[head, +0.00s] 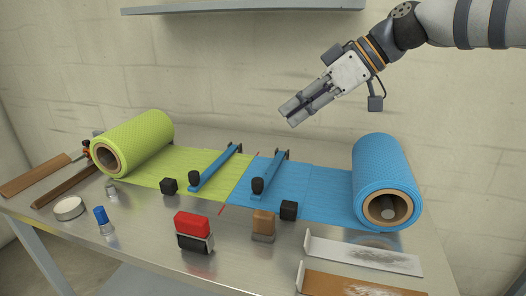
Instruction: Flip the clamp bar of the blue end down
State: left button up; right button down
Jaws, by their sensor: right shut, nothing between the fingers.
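The blue film (325,192) runs left from the blue roll (383,172) at the right of the table. A blue clamp bar (272,170) with a black knob (257,186) at its near end lies across the blue film. I cannot tell whether it touches the film. A second blue clamp bar (219,165) crosses the green film (160,169). My right gripper (287,115) is shut and empty, in the air above and behind the blue film's bar, well apart from it. My left gripper is not in view.
A green roll (138,139) lies at the left. Black blocks (288,210), a red-and-black block (194,231), a brown block (263,224), a blue-capped bottle (102,220) and a round tin (69,208) stand along the front. Flat boards (362,254) lie front right. A shelf (240,8) hangs above.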

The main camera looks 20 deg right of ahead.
jog(key=shift+n+g, duration=0.3)
jog(key=shift+g, duration=0.2)
jog(key=a+f, duration=0.2)
jog(key=f, duration=0.1)
jog(key=w+a+f, duration=0.1)
jog(key=a+f, duration=0.1)
jog(key=f, duration=0.1)
jog(key=a+f, duration=0.2)
jog(key=f, duration=0.1)
jog(key=shift+w+a+f+b, duration=0.1)
jog(key=shift+w+f+b, duration=0.1)
jog(key=shift+f+b, duration=0.15)
jog(key=shift+f, duration=0.5)
